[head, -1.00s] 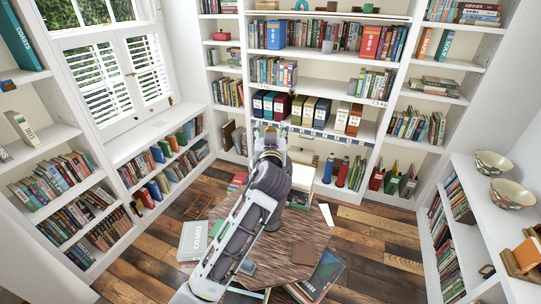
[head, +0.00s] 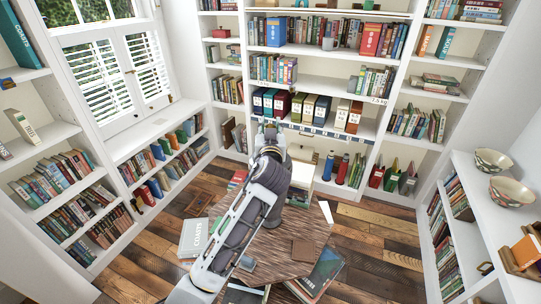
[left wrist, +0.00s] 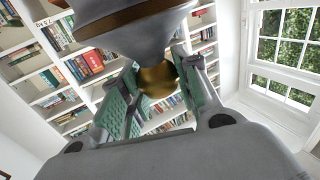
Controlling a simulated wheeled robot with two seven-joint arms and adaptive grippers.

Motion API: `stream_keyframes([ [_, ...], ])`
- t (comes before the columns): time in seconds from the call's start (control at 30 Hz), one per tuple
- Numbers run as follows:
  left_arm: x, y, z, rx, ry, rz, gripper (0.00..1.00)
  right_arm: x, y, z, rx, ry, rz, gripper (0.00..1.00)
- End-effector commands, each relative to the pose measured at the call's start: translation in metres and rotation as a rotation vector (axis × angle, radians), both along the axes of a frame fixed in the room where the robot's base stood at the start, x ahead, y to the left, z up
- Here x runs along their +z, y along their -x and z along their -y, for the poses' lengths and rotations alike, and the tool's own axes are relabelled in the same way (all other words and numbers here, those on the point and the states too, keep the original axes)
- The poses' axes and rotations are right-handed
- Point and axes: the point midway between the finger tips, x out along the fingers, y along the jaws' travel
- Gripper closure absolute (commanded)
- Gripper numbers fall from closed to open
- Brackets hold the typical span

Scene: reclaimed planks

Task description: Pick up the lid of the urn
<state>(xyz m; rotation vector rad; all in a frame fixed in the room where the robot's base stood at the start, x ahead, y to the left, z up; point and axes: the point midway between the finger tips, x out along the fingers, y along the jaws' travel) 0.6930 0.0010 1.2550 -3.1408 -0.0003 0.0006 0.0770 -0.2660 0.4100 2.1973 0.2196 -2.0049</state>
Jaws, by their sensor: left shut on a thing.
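In the left wrist view the urn's lid (left wrist: 135,30) fills the top. It is a grey, flared piece with a brown band and a gold knob (left wrist: 157,80). The green-padded fingers of my left gripper (left wrist: 155,95) stand on both sides of the knob and are shut on it. In the head view my left gripper (head: 268,132) is small and largely covered by my own arm, and the lid cannot be made out there. I cannot tell whether the lid touches the rest of the urn. My right gripper is out of view.
A wooden table (head: 268,245) stands below my arm, with books and flat items on and around it. Bookshelves (head: 315,85) line the back, a shuttered window (head: 100,75) and low shelves the left. Two bowls (head: 507,192) sit on the right shelf. Plank floor is clear at right.

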Motion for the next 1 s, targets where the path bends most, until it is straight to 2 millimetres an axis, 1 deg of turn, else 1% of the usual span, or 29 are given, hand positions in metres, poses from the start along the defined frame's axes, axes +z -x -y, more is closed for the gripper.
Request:
stream_keyframes([
  [0.03, 0.0, 0.0, 0.0, 0.0, 0.0, 0.0, 0.89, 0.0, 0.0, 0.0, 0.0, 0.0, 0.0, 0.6],
  [0.1, 0.0, 0.0, 0.0, 0.0, 0.0, 0.0, 0.98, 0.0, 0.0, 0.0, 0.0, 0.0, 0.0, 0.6],
  [0.13, 0.0, 0.0, 0.0, 0.0, 0.0, 0.0, 1.0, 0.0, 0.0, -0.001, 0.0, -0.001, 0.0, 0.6],
  [0.7, 0.004, 0.0, 0.0, 0.0, 0.002, 0.004, 1.0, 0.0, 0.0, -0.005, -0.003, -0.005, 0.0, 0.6],
  [0.87, 0.012, 0.0, 0.0, 0.0, 0.003, 0.006, 1.0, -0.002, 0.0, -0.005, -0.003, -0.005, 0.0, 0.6],
  [1.0, 0.026, 0.0, 0.001, -0.001, 0.004, 0.006, 1.0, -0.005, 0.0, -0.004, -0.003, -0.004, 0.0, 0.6],
])
